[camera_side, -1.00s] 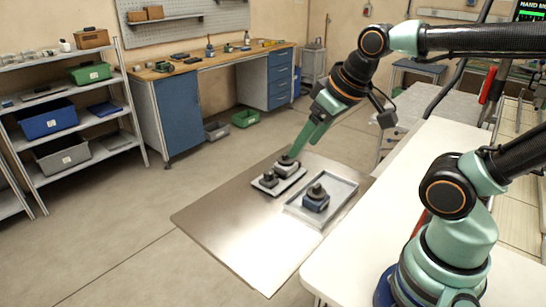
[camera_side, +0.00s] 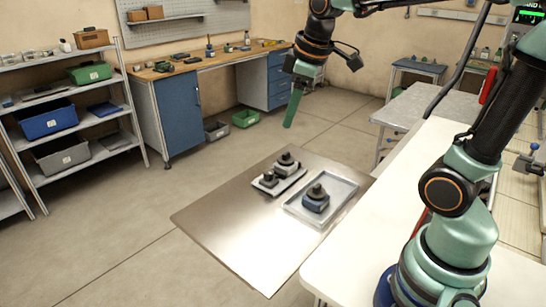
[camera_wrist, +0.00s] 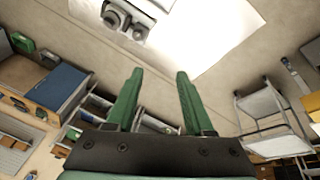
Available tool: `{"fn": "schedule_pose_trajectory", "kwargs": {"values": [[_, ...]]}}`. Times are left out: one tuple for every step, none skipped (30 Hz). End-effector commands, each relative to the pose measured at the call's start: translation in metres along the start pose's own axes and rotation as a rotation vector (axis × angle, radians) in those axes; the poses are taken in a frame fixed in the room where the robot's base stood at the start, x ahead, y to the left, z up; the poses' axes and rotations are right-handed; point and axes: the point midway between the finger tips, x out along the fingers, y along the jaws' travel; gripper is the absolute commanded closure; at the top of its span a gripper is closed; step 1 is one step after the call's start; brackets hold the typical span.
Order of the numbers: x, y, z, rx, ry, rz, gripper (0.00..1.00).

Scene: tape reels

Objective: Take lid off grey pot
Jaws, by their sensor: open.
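A grey pot (camera_side: 285,168) stands at the back of the left tray (camera_side: 291,183), with a dark knobbed lid (camera_side: 286,158) on top. A smaller dark, knobbed piece (camera_side: 268,179) sits in front of it on the same tray. A blue pot (camera_side: 315,204) with a dark knobbed top (camera_side: 317,191) stands in the right tray (camera_side: 345,192). My gripper (camera_side: 290,125) hangs high above and behind the trays, clear of the pots. In the wrist view its green fingers (camera_wrist: 158,73) are apart with nothing between them.
The trays rest on a metal sheet (camera_side: 245,215) whose front left part is bare. A white table (camera_side: 345,265) adjoins its right side. A workbench (camera_side: 225,57) and shelves (camera_side: 75,110) stand at the back and left, with open floor between.

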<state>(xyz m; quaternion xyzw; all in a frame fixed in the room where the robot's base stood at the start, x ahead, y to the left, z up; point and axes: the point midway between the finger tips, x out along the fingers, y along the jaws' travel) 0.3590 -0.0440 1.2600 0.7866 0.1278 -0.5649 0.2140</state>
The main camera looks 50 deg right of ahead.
Motion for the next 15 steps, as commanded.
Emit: {"fn": "schedule_pose_trajectory", "kwargs": {"values": [[0.006, 0.013, -0.005, -0.061, -0.026, -0.012, 0.47], [0.009, 0.021, -0.009, -0.104, -0.037, -0.018, 0.47], [0.013, 0.031, -0.012, -0.162, -0.053, -0.028, 0.47], [0.016, 0.038, -0.015, -0.205, -0.064, -0.037, 0.47], [0.02, 0.045, -0.017, -0.248, -0.073, -0.045, 0.47], [0.026, 0.055, -0.019, -0.305, -0.088, -0.059, 0.47], [0.03, 0.063, -0.021, -0.348, -0.096, -0.069, 0.47], [0.035, 0.07, -0.023, -0.392, -0.104, -0.079, 0.47], [0.042, 0.08, -0.024, -0.448, -0.116, -0.096, 0.47], [0.048, 0.087, -0.025, -0.491, -0.122, -0.108, 0.47], [0.054, 0.094, -0.025, -0.533, -0.129, -0.122, 0.47], [0.062, 0.104, -0.025, -0.59, -0.137, -0.14, 0.47], [0.068, 0.111, -0.025, -0.632, -0.141, -0.154, 0.47], [0.075, 0.118, -0.024, -0.674, -0.146, -0.17, 0.47], [0.084, 0.127, -0.023, -0.73, -0.149, -0.189, 0.47]]}}
